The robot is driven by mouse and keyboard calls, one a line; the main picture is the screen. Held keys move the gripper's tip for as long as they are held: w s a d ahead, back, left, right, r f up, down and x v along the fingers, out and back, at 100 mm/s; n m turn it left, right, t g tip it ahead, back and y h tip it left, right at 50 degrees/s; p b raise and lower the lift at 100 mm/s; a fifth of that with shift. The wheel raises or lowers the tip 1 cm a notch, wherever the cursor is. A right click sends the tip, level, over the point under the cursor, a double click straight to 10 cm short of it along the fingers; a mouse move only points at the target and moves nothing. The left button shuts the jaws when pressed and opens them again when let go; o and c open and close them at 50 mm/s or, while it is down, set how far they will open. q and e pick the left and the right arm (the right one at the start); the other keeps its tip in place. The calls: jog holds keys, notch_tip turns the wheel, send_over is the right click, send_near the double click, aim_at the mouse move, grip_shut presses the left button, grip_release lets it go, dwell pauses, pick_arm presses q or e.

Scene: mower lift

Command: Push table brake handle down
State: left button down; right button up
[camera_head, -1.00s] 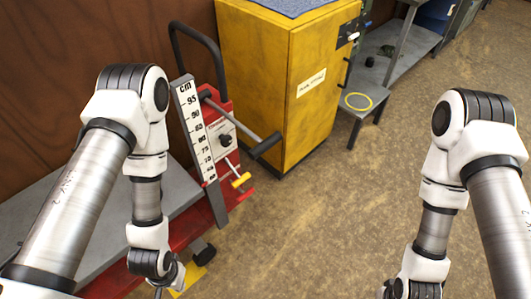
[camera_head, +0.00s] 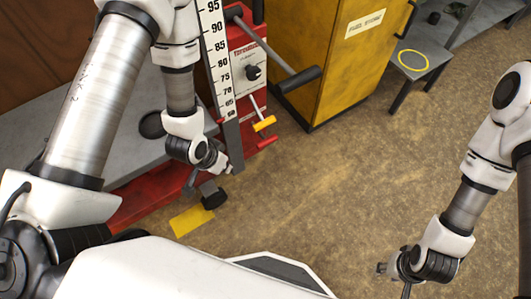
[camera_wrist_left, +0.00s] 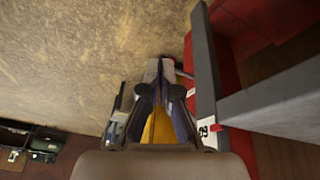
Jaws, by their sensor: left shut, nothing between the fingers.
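The red lift (camera_head: 248,62) stands at centre left with a grey table (camera_head: 130,135). On it are a long lever with a black grip (camera_head: 298,79), a yellow handle (camera_head: 265,124) and a small red handle (camera_head: 267,142). A black pedal-like part (camera_head: 213,195) sits low by the base. Which of these is the brake handle, I cannot tell. My left gripper (camera_head: 230,170) is beside the foot of the ruler, above the black part, shut and empty; its fingers also show in the left wrist view (camera_wrist_left: 160,72). My right gripper (camera_head: 383,268) hangs at lower right, its fingers too small to read.
A ruler plate (camera_head: 216,60) rises in front of the lift. The brown floor between my arms is clear.

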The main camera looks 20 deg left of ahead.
pick_arm(q)
jog(key=w+d+f+m+t+h+b, duration=0.1)
jog(key=w+f+m+t+b, duration=0.2)
jog(key=w+f+b, duration=0.5)
jog(key=m+t+h+b, duration=0.2)
jog(key=m+b, duration=0.1)
jog(key=b, duration=0.7)
send_over(270, 140)
jog(key=s, duration=0.3)
notch_tip(270, 140, down, 4)
jog(key=f, duration=0.1)
jog(key=f+b, duration=0.1)
jog(key=w+a+f+b, duration=0.1)
jog(key=f, duration=0.1)
jog(key=shift+a+f, duration=0.1)
jog(key=shift+f, duration=0.05)
pick_arm(e)
notch_tip(270, 140, down, 25)
pick_arm(q)
jog(key=shift+f+y+b, duration=0.1)
jog(key=shift+y+b, duration=0.2)
pick_arm(e)
jog(key=shift+f, duration=0.1)
